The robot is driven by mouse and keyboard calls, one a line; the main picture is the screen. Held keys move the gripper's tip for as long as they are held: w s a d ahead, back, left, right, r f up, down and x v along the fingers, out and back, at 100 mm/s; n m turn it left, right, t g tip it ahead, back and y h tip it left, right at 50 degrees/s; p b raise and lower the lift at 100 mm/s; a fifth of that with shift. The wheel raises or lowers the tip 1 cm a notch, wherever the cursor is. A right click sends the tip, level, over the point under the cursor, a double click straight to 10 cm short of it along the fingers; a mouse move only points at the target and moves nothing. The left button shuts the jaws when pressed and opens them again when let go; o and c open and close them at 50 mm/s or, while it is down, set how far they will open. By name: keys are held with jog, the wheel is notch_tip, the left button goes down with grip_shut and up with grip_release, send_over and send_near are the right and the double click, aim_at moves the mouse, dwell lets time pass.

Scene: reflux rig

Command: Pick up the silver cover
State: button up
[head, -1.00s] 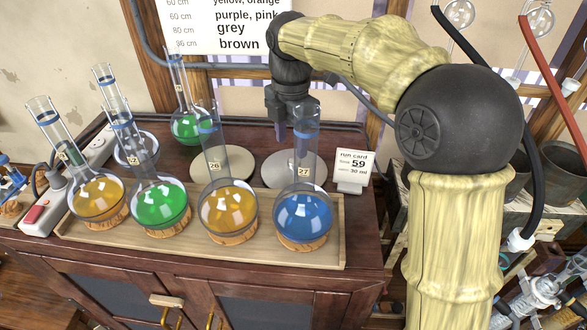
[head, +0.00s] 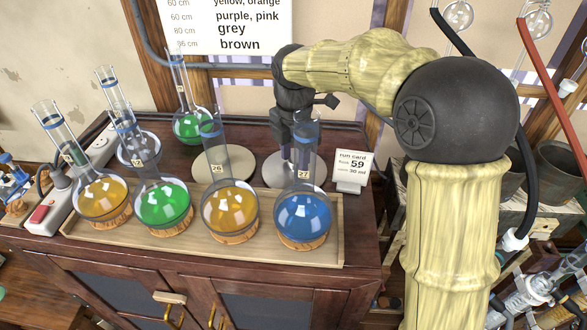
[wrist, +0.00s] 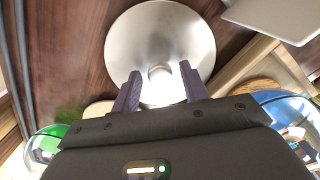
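The silver cover (head: 274,172) is a round, flat metal disc lying on the brown cabinet top, behind the flask of blue liquid (head: 303,218). In the wrist view the silver cover (wrist: 150,32) fills the upper middle, with a small round knob (wrist: 160,74) at its centre. My gripper (wrist: 160,72) is open, with its two dark fingers on either side of the knob in the picture. In the head view my gripper (head: 296,150) hangs over the cover, partly seen through the blue flask's neck. I cannot tell whether the fingers touch the knob.
A beige disc (head: 208,174) lies left of the silver cover. Several flasks stand in a wooden tray (head: 270,250) in front. A green flask (head: 187,128) stands behind left. A run card (head: 350,171) stands close on the right.

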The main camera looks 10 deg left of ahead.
jog(key=c, duration=0.9)
jog(key=shift+o, duration=0.2)
jog(key=shift+r, duration=0.1)
notch_tip(320, 180, up, 18)
jog(key=shift+b, duration=0.3)
